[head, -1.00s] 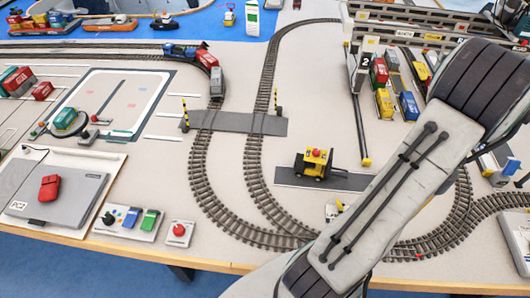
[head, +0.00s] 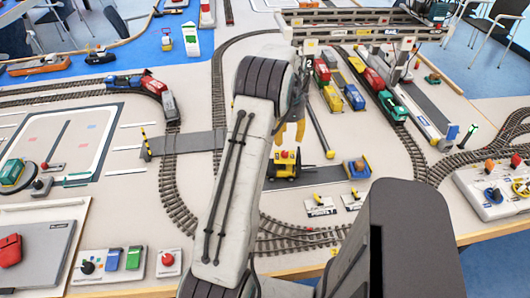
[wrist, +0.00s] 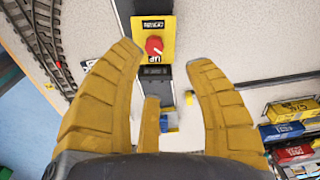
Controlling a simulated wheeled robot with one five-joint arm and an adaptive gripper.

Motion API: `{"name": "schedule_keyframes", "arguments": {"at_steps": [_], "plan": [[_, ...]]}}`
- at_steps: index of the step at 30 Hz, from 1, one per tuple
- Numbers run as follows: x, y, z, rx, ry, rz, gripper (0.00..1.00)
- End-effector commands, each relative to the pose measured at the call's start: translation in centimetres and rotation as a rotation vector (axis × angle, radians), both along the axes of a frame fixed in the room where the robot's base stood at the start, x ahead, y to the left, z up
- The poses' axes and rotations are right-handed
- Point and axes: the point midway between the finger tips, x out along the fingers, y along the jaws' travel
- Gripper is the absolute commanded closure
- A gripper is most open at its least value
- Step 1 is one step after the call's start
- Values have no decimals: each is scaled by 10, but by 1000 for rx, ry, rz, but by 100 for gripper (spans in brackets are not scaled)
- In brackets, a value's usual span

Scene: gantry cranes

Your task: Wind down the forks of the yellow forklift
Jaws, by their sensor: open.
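The yellow forklift (head: 284,163) stands on a dark strip in the head view, its mast on its right side. In the wrist view its yellow top plate (wrist: 168,30) carries a red knob (wrist: 154,46) and black labels; the one by the knob reads "UP". My gripper (head: 291,131) is above the forklift, pointing down. In the wrist view its yellow fingers (wrist: 164,56) are spread apart, empty, on either side of the forklift's image, apart from the knob. I cannot tell the fork height.
A blue and yellow load (head: 357,167) lies on the strip right of the forklift. A gantry crane (head: 365,22) and container wagons (head: 385,90) stand behind. Curved track (head: 300,238) runs in front. A control box (head: 495,190) is at right.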

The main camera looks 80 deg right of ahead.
Motion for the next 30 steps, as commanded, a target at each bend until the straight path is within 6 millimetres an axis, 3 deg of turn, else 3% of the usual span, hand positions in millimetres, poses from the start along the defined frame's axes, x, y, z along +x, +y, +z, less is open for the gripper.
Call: {"name": "schedule_keyframes", "arguments": {"at_steps": [12, 19, 30], "plan": [[0, 6, 1, 24, -7, -403, 52], [0, 6, -2, 28, -9, -527, 52], [0, 7, -43, 30, -8, -540, 52]]}}
